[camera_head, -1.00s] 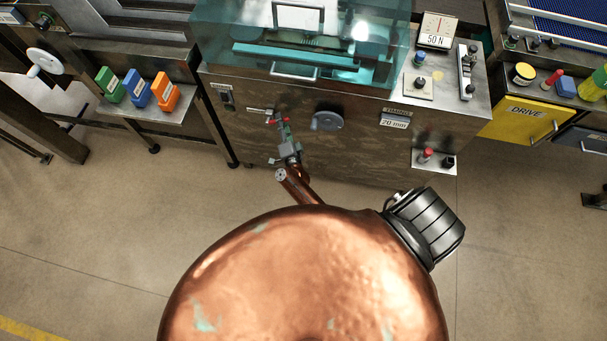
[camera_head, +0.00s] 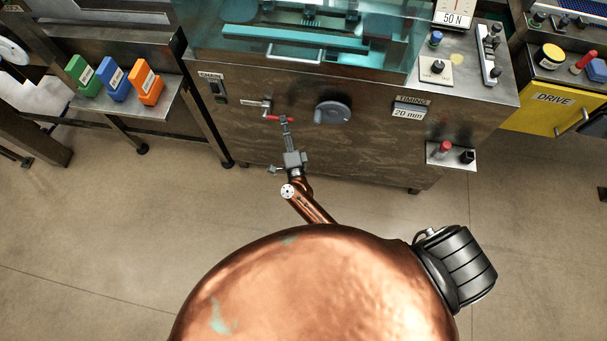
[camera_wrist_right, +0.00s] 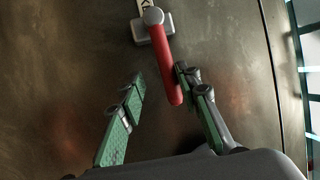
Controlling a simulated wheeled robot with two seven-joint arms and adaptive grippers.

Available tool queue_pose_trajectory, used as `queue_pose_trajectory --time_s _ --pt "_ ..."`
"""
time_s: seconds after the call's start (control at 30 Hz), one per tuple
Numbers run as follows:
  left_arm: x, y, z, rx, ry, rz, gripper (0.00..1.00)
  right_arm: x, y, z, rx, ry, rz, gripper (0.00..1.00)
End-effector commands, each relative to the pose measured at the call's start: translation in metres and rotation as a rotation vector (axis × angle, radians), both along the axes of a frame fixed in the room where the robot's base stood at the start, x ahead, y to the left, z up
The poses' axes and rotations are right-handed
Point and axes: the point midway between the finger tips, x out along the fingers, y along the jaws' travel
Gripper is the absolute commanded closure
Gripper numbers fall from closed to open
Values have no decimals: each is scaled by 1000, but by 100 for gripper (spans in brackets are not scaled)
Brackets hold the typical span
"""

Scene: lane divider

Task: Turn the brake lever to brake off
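The brake lever (camera_head: 279,119) is a red bar on the metal front panel of the machine; it lies about level in the head view. In the right wrist view the lever (camera_wrist_right: 168,62) runs from a grey pivot down between my finger tips. My right gripper (camera_head: 286,121) is at the lever's right end. Its two green-padded fingers (camera_wrist_right: 166,88) are apart, with the lever's free end between them, close to the right finger and clear of the left one. Whether the right finger touches it I cannot tell. My left gripper is not in view.
A grey round crank (camera_head: 332,113) sits just right of the lever. A chain switch (camera_head: 218,90) is to its left, and a 20 mm timing plate (camera_head: 408,113) is farther right. A small shelf (camera_head: 450,155) with red and black knobs juts out at the right. Open floor lies below.

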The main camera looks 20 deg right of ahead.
Motion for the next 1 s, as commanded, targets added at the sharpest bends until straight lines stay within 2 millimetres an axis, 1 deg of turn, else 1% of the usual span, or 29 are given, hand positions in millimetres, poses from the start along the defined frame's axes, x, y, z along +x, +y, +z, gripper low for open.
queue_pose_trajectory --time_s 0.03,0.3,0.37,0.5,0.67,0.8,1.0 --pt "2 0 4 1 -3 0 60 -10 3 5 0 -4 0 69" --pt "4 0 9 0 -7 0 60 -58 11 -6 -5 0 -1 69" --pt "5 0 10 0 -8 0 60 -59 11 -18 -49 29 15 69" --pt "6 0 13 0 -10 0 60 -67 11 -45 -130 91 45 69" --pt "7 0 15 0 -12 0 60 -78 11 -72 -217 155 81 69" --pt "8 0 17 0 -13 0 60 -89 11 -98 -287 214 113 69" --pt "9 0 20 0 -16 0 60 -105 10 -131 -378 291 160 69"
